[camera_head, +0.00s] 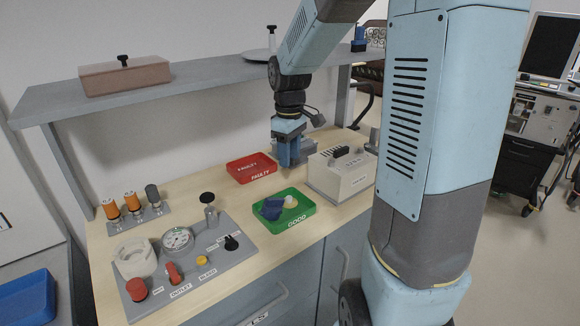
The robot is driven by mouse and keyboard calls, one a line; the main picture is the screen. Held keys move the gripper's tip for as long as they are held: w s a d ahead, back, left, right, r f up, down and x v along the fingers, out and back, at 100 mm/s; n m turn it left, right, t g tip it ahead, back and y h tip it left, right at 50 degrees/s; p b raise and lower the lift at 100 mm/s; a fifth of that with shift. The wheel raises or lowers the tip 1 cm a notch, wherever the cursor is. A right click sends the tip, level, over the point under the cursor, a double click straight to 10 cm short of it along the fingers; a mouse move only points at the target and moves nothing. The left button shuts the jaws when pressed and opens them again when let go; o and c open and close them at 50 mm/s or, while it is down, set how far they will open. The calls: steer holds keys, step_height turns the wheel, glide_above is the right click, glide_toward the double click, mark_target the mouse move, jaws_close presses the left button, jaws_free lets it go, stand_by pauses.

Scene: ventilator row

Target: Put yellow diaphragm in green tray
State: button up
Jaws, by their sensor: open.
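The green tray (298,222), marked GOOD, sits on the wooden bench near its front edge. A small pale yellow round piece (291,202), which looks like the diaphragm, lies inside it at the right of a crumpled dark blue piece (270,208). Whether the two touch is too small to tell. My gripper (292,163) is open and points down over the bench, behind the green tray and apart from it. It is between the red tray and the beige box. No object shows between its fingers.
A red tray (252,172) marked FAULTY is left of my gripper. A beige box (342,178) with a black handle stands close on the right. A grey panel (190,262) with gauge and knobs fills the front left. A shelf (190,78) runs above the bench.

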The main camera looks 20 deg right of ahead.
steer(key=s+r+m+t, duration=0.2)
steer(key=s+r+m, duration=0.2)
steer(key=s, duration=0.6)
steer(key=s+r+m+t, duration=0.3)
steer(key=s+r, duration=0.5)
steer(key=s, duration=0.3)
steer(key=shift+d+m+t, duration=0.15)
steer(key=shift+m+t, duration=0.15)
steer(key=shift+m, duration=0.1)
